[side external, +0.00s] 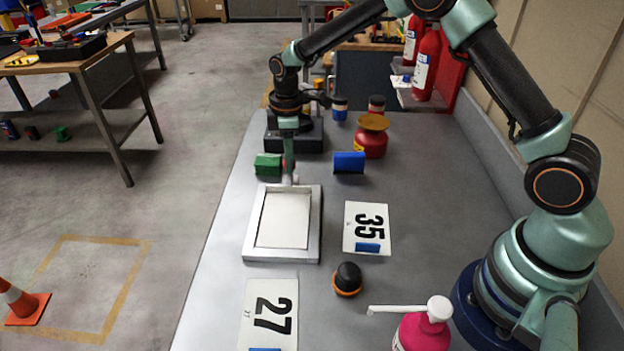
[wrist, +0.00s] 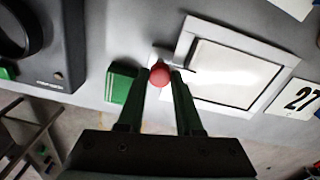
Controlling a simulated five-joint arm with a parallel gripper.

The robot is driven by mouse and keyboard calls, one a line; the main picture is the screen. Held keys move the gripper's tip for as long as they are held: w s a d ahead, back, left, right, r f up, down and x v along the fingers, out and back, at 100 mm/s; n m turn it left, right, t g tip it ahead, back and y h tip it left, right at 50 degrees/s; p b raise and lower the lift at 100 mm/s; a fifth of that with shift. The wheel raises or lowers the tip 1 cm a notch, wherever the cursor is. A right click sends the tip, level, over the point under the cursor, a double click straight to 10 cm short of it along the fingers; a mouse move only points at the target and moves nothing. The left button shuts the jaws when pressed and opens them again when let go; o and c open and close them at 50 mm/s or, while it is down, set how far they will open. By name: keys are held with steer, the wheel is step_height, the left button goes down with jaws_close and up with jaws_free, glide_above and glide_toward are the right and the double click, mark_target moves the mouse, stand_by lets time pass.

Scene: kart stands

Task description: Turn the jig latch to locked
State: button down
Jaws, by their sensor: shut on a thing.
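The jig (side external: 312,225) is a grey rectangular frame with a white panel, flat on the bench; it also shows in the wrist view (wrist: 188,45). The latch's round red knob (wrist: 160,74) is just off the jig's edge, at the far side in the side view. My gripper (side external: 289,172) reaches down there from above. In the wrist view my gripper (wrist: 161,76) has its green fingers on both sides of the knob, shut on it.
A green block (side external: 268,165) sits close left of my gripper, a blue block (side external: 348,162) to the right. A black device (side external: 310,135) and red pot (side external: 370,143) stand behind.

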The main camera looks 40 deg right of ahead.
steer(key=shift+a+r, duration=0.1)
steer(key=shift+a, duration=0.1)
steer(key=c, duration=0.8)
jaws_free()
steer(key=shift+o, duration=1.1)
steer(key=shift+d, duration=0.1)
step_height(320, 180, up, 12)
steer(key=shift+s, duration=0.15)
